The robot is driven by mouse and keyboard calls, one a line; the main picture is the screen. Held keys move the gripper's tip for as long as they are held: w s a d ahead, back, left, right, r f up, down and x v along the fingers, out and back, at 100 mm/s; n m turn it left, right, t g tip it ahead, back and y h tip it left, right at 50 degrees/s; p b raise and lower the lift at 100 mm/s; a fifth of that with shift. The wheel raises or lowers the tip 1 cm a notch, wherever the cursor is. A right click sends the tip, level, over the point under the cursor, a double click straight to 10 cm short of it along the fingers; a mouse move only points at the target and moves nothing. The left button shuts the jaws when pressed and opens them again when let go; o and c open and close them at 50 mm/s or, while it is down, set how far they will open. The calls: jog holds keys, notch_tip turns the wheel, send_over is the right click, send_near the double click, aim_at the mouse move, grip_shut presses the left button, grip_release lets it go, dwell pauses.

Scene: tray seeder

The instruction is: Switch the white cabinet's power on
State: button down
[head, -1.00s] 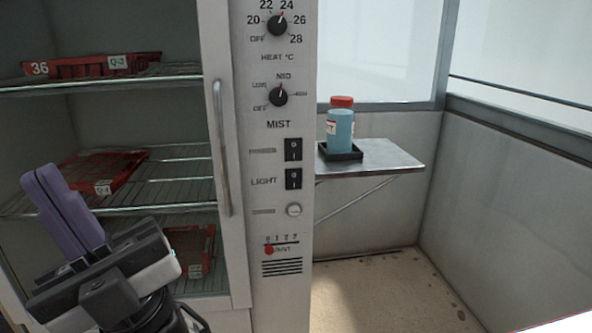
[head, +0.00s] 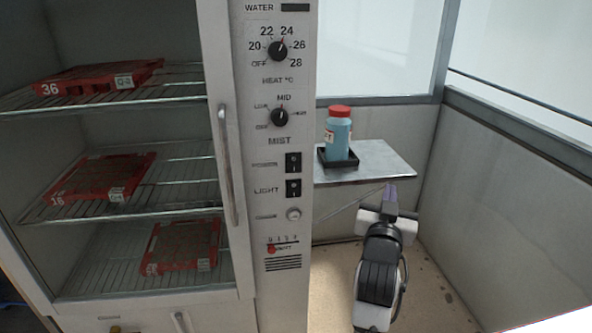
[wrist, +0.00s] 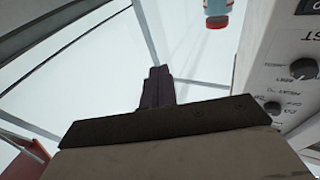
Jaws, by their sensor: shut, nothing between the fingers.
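The white cabinet (head: 310,292) stands at left centre in the head view, with its control panel on a narrow front column. The black power rocker switch (head: 293,162) sits beside the faint POWER label, just above the LIGHT switch (head: 293,188). I cannot tell which way the power rocker is tipped. A round pale lamp (head: 293,214) below looks unlit. My gripper (head: 390,194) is to the right of the panel, below the wall shelf, apart from the switch. Its purple fingers are shut and empty; they also show in the wrist view (wrist: 157,85).
Heat (head: 278,50) and mist (head: 279,117) knobs sit above the switches, and a red slider (head: 271,249) below. A metal wall shelf (head: 388,160) holds a blue bottle (head: 338,138) in a black tray. A vertical door handle (head: 228,165) is left of the panel.

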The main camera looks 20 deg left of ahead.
jog(key=s+a+f+n+y, duration=0.3)
jog(key=a+f+y, duration=0.2)
jog(key=a, duration=0.3)
jog(key=s+a+f+n+t+y, duration=0.1)
jog(key=s+a+f+n+y, duration=0.2)
jog(key=a+f+y, duration=0.2)
jog(key=a+y, duration=0.2)
jog(key=a, duration=0.2)
jog(key=shift+f+y, duration=0.2)
jog(key=shift+y, duration=0.1)
